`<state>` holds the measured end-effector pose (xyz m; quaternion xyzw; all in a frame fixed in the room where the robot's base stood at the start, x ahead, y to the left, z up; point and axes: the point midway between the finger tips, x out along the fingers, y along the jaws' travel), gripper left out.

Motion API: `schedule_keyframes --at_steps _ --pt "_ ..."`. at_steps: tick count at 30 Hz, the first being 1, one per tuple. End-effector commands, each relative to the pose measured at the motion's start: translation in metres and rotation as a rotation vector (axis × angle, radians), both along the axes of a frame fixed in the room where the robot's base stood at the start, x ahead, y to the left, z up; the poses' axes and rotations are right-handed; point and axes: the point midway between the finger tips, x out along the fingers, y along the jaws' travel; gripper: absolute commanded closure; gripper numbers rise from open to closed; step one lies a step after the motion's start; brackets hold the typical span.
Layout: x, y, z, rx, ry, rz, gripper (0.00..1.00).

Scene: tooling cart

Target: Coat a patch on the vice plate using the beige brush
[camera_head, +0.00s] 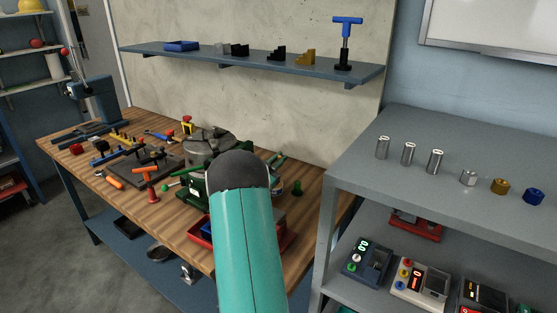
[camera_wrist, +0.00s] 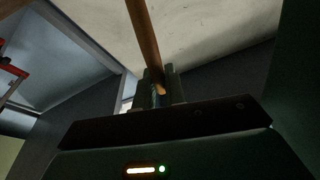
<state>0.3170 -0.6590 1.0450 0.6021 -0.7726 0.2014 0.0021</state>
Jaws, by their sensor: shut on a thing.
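In the wrist view my gripper (camera_wrist: 158,80) is shut on a slim tan-brown handle, which looks like that of the beige brush (camera_wrist: 143,35). The handle runs from between the fingers up past the top edge of the picture; no bristles show. In the head view my teal arm fills the lower middle, and neither the gripper nor the brush can be made out. A flat dark plate (camera_head: 145,169) lies on the wooden workbench (camera_head: 200,263) left of my arm; I cannot tell whether it is the vice plate.
A dark grey round fixture (camera_head: 205,146) stands behind my arm, among several tools. A blue machine (camera_head: 97,101) stands at the bench's far left end. A grey cart (camera_head: 410,190) on the right carries metal cylinders and nuts. A blue shelf (camera_head: 215,59) hangs above the bench.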

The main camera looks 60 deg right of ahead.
Motion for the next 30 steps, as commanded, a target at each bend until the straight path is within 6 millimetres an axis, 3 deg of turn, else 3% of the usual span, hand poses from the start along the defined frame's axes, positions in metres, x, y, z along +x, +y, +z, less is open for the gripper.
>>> schedule_keyframes --at_steps 30 --pt "0.0002 0.0002 -0.0052 0.002 0.001 0.000 1.00"
